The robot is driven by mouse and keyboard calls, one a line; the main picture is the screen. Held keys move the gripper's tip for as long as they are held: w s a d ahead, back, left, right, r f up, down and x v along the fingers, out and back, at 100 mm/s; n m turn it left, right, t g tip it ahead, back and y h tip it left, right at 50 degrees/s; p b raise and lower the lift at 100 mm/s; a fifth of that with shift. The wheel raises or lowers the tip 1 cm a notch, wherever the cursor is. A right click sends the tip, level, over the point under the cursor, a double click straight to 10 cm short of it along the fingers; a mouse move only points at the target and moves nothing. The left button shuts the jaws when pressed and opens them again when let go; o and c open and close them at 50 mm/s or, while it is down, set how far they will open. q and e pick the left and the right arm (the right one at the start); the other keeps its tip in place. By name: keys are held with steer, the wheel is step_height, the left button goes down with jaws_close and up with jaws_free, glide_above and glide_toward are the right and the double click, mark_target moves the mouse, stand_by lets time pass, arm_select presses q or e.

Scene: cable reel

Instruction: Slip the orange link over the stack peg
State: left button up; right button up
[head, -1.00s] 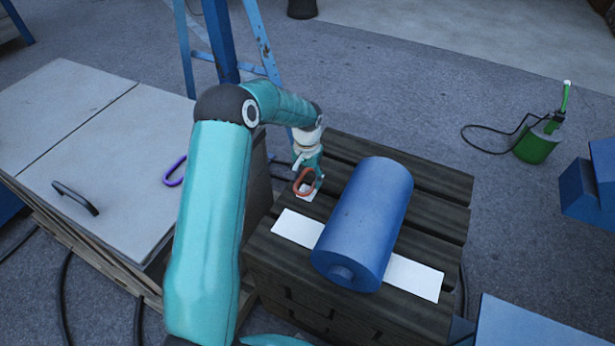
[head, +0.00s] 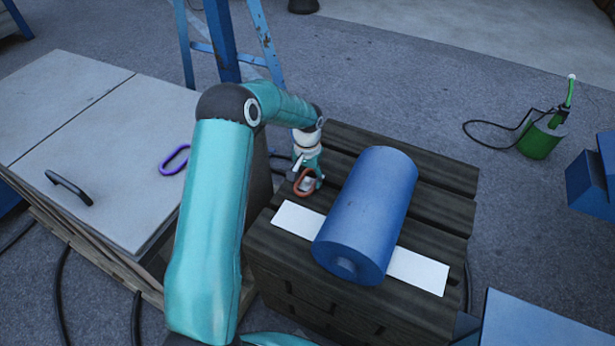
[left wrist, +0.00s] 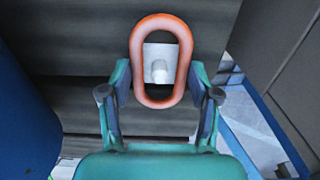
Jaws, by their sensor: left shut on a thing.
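The orange link (head: 296,185) is an elongated ring, held flat at the slatted crate's left side in the head view. My left gripper (head: 307,173) is shut on it; in the left wrist view the fingers (left wrist: 162,88) pinch the sides of the link (left wrist: 136,62). The stack peg (left wrist: 159,73) is a short pale stub on a small white plate (left wrist: 158,50). It shows through the link's opening, toward the lower middle. I cannot tell whether the link is above the peg or down around it. My right gripper is not in view.
A large blue cylinder (head: 366,215) lies on a white strip (head: 418,271) on the dark slatted crate (head: 440,208), right of the gripper. A purple link (head: 165,166) lies on the grey box top (head: 125,150) at left. A blue ladder (head: 222,40) stands behind.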

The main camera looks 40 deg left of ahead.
arm_select(q)
steer(key=shift+f+b, duration=0.3)
stand_by(0.5)
steer(key=o, duration=1.6)
steer(key=shift+r, duration=0.1)
step_height(320, 180, up, 12)
steer(key=shift+f, duration=0.15)
